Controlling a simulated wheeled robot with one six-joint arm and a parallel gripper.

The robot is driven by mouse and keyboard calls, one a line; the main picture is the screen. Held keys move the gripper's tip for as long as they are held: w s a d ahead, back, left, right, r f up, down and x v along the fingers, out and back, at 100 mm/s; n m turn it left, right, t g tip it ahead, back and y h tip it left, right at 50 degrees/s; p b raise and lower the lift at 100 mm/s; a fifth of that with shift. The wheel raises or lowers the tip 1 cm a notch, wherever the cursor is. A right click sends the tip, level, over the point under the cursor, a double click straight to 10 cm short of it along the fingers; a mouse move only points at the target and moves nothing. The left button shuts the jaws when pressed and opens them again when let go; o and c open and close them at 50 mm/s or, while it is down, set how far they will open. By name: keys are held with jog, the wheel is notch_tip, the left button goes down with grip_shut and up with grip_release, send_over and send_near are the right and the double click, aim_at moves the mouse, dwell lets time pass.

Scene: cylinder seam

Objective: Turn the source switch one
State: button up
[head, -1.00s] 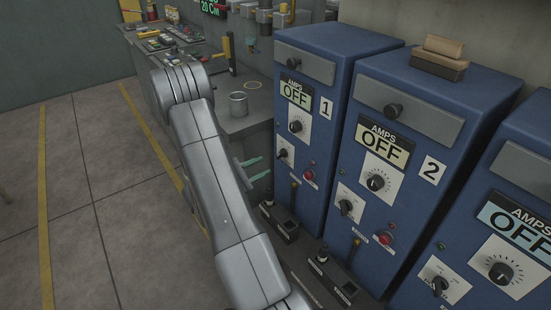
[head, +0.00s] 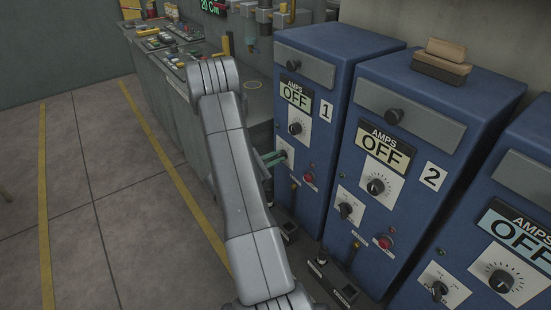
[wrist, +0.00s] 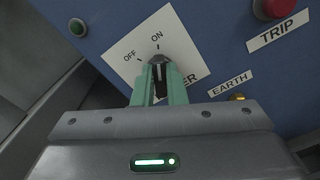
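The source switch one is a dark knob (wrist: 158,74) on a white plate marked OFF and ON, low on the blue cabinet numbered 1 (head: 305,62). My gripper (wrist: 158,80) has its two green fingers on either side of this knob and looks shut on it. The knob's tip points up towards the ON mark in the wrist view. Part of the plate's lower label is hidden behind the fingers. In the head view my gripper (head: 272,158) reaches the plate from the left, and the knob is hidden there. The amps display (head: 296,94) of cabinet 1 reads OFF.
A red trip button (wrist: 272,8) and an earth switch (wrist: 240,98) sit to the right of the plate. A green lamp (wrist: 77,27) is at its upper left. Cabinet 2 (head: 430,115) and another blue cabinet stand to the right. The floor at left is clear.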

grip_shut()
jog(key=n, duration=0.5)
jog(key=shift+a+n, duration=0.1)
jog(key=shift+n, duration=0.3)
jog(key=n+p, duration=0.1)
jog(key=n, duration=0.5)
jog(key=shift+w, duration=0.15)
jog(key=o, duration=0.7)
grip_release()
jog(key=shift+a, duration=0.1)
jog(key=shift+a, duration=0.1)
jog(key=b+v, duration=0.1)
jog(key=v, duration=1.2)
jog(key=shift+s+a+b, duration=0.2)
jog(key=shift+s+b, duration=0.05)
jog(key=shift+b, duration=0.05)
